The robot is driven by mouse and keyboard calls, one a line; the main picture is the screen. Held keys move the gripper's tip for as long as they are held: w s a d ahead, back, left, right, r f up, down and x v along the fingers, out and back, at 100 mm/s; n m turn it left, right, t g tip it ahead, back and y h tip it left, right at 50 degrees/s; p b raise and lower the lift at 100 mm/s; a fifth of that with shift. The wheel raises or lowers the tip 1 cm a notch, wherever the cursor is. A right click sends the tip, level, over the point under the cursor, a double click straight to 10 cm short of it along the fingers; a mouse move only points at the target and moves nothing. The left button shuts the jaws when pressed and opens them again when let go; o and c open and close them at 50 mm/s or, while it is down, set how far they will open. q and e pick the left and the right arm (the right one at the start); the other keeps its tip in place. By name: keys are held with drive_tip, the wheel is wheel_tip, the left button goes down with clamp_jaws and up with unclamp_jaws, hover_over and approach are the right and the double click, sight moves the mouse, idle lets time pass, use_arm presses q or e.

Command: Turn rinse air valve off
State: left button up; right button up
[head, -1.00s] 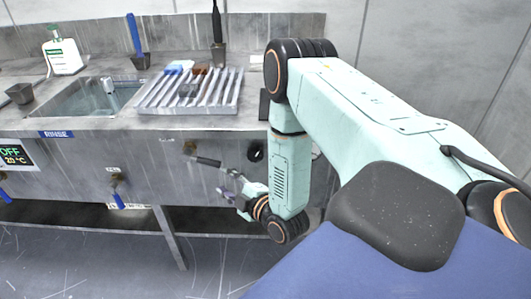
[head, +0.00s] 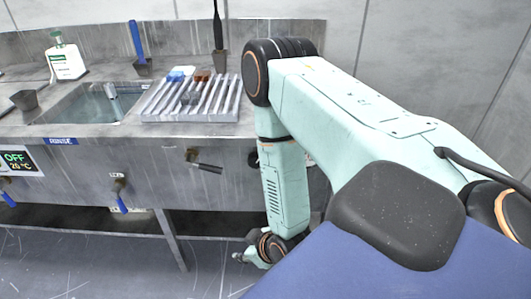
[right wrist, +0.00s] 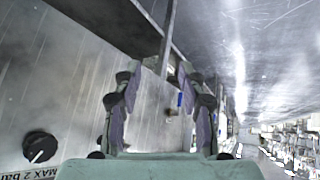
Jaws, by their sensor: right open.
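A valve with a black lever (head: 207,167) sits on the front panel of the steel bench, below the draining rack. Its lever points right and slightly down; its label is too small to read. My right gripper (head: 243,257) is below and to the right of this valve, apart from it, near the panel's lower edge. In the right wrist view its two fingers (right wrist: 158,80) are spread with nothing between them. The black lever is not clear in that view. My left gripper is not in view.
A blue-handled valve (head: 121,195) sits under the RINSE label (head: 60,141), left of the black lever. A display (head: 17,161) reads OFF, 20 °C. A black knob (right wrist: 40,147) marked MAX 2 bar is beside my right gripper. The rack (head: 190,99) stands above. Floor below is open.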

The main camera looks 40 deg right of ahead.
drive_tip(key=s+a+m+g+p, duration=0.2)
drive_tip(key=s+a+m+g, duration=0.1)
drive_tip(key=s, duration=0.7)
drive_tip(key=shift+r+g+p, duration=0.4)
drive_tip(key=shift+r+g, duration=0.05)
drive_tip(key=shift+g, duration=0.25)
drive_tip(key=shift+s+a, duration=0.1)
drive_tip(key=shift+c, duration=0.2)
